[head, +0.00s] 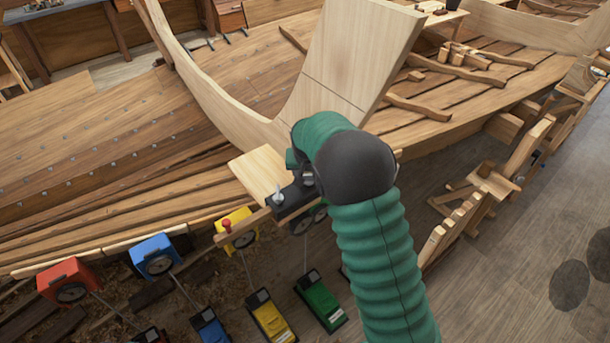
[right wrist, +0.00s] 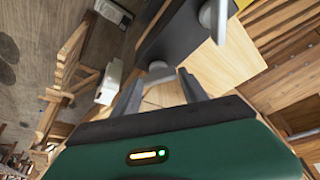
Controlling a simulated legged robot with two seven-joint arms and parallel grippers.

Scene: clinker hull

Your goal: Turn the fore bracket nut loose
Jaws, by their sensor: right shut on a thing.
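A black bracket (head: 291,199) sits on a pale wooden block at the hull's edge, below the tall pale stem timber. A light grey nut (head: 278,197) shows on its near left part. In the right wrist view the dark bracket plate (right wrist: 178,32) carries two round grey nuts, one at the top (right wrist: 213,15) and one (right wrist: 157,66) at my fingertips. My right gripper (right wrist: 160,78) is shut on that nearer nut, its two grey fingers on either side. In the head view my green right arm and black wrist hide the fingers. My left gripper is not in view.
Wooden trestles (head: 492,183) stand at right. The floor (head: 530,255) at lower right is clear.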

